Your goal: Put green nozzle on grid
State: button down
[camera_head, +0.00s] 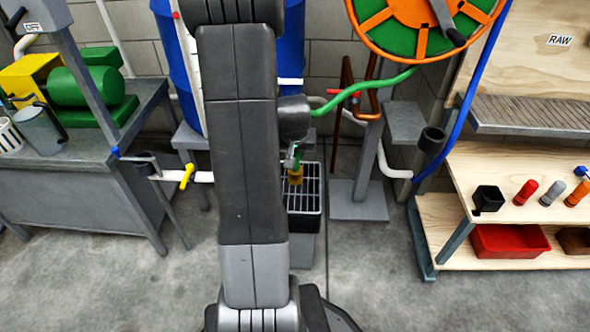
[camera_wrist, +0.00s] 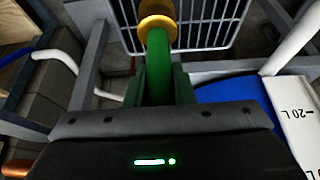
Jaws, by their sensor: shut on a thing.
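The green nozzle (camera_wrist: 158,60) has a brass-yellow collar and tip (camera_wrist: 157,22). My gripper (camera_wrist: 160,88) is shut on its green body in the wrist view. In the head view my gripper (camera_head: 293,152) is small and partly hidden by my arm, with the yellow tip (camera_head: 295,177) just below it. The grid (camera_head: 311,186) is a pale wire rack on a black bin, under the yellow tip. In the wrist view the grid (camera_wrist: 210,24) lies beyond the nozzle, whose tip overlaps its left part. I cannot tell whether they touch.
A green hose (camera_head: 350,98) runs from the gripper area to the orange-green reel (camera_head: 410,20). A grey stand (camera_head: 358,190) is right of the bin.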

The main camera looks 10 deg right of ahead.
jog(key=shift+f+b, duration=0.9)
jog(key=shift+f, duration=1.5)
jog(key=shift+f, duration=0.1)
jog(key=shift+f, duration=0.15)
jog(key=c, duration=1.2)
grip_release()
jog(key=shift+c, duration=0.2)
jog(key=shift+r, duration=0.35)
jog(key=p+v, duration=0.4)
jog(key=v, duration=0.8)
jog(key=shift+p, duration=0.35)
jog(key=shift+f, duration=0.15)
